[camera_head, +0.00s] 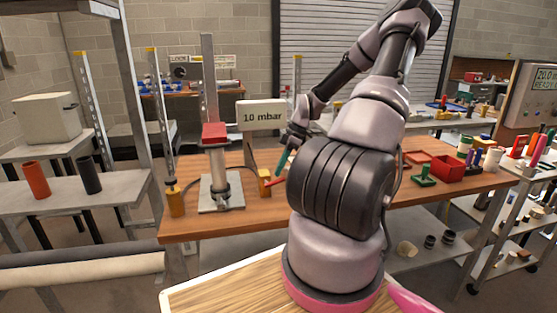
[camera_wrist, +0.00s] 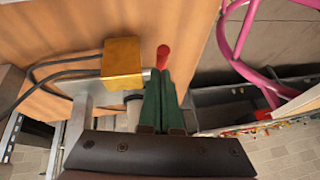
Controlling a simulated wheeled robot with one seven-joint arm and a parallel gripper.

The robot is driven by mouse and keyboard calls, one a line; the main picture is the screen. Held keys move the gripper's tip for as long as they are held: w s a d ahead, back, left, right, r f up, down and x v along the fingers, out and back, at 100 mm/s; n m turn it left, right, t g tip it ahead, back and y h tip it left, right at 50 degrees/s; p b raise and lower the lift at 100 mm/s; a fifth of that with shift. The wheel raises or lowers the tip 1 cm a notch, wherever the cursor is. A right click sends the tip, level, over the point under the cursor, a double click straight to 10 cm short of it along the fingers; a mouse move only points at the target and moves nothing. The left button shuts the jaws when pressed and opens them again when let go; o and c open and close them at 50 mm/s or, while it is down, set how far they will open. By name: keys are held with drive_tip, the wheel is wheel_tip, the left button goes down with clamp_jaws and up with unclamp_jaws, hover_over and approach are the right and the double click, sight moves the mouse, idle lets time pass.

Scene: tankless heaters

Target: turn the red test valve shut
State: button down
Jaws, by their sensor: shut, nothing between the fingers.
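The red test valve handle (camera_head: 275,182) is a short red lever beside a brass-yellow block (camera_head: 264,183) at the front edge of the wooden bench. In the wrist view the red handle (camera_wrist: 162,54) sticks out just past my fingertips, to the right of the yellow block (camera_wrist: 122,63). My gripper (camera_head: 282,164) has green fingers that are pressed together with nothing between them. In the wrist view the fingers (camera_wrist: 159,82) lie beside a metal stem of the block. I cannot tell whether they touch the handle.
Black cables (camera_wrist: 60,68) run to the yellow block. A red bin (camera_head: 449,168) and small parts lie to the right.

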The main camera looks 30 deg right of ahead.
drive_tip(key=shift+s+d+f, duration=0.1)
drive_tip(key=shift+f, duration=0.1)
drive_tip(key=shift+s+d+f+y, duration=0.15)
drive_tip(key=shift+d+f+y, duration=0.4)
drive_tip(key=shift+f+y, duration=0.2)
